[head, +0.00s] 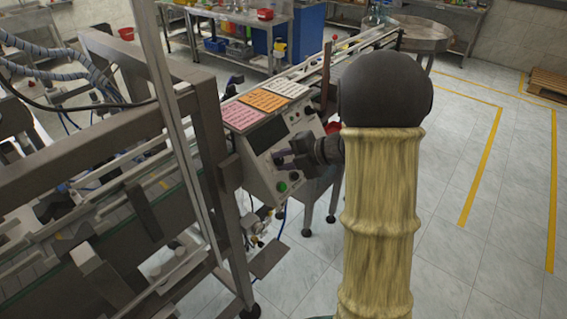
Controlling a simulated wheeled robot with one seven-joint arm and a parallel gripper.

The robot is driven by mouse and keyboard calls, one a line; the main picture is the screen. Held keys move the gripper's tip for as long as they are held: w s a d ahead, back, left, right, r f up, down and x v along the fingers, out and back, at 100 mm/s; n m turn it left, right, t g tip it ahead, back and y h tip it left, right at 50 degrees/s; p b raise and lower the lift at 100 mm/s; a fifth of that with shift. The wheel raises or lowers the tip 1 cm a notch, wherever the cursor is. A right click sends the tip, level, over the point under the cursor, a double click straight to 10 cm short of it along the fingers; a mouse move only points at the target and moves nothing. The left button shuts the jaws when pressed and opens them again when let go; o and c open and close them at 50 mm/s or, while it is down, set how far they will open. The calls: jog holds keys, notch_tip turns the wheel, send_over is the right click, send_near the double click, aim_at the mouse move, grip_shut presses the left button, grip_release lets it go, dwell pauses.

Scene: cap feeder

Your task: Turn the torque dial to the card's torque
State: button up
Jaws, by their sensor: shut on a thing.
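The control box (246,170) stands left of my arm, with a dark screen and small controls on its sloped face. My gripper (281,159) reaches in from the right. Its dark fingers are at the box face and are shut on what seems to be the torque dial, which they mostly hide. The dial's setting cannot be read. Three cards lie along the top of the box: a pink card (241,116), an orange card (264,100) and a white card (287,88). Their print is too small to read.
A green button (282,187) is just below my fingers. A metal machine frame (215,150) with a conveyor fills the left. The tiled floor (470,140) at the right is clear, with yellow lines.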

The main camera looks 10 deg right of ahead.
dwell(0.3)
jog(key=shift+f, duration=0.1)
jog(key=o, duration=1)
jog(key=b+v, duration=0.1)
jog(key=v, duration=1.6)
jog(key=shift+s+d+r, duration=0.1)
jog(key=shift+s+r, duration=0.05)
jog(key=shift+r, duration=0.1)
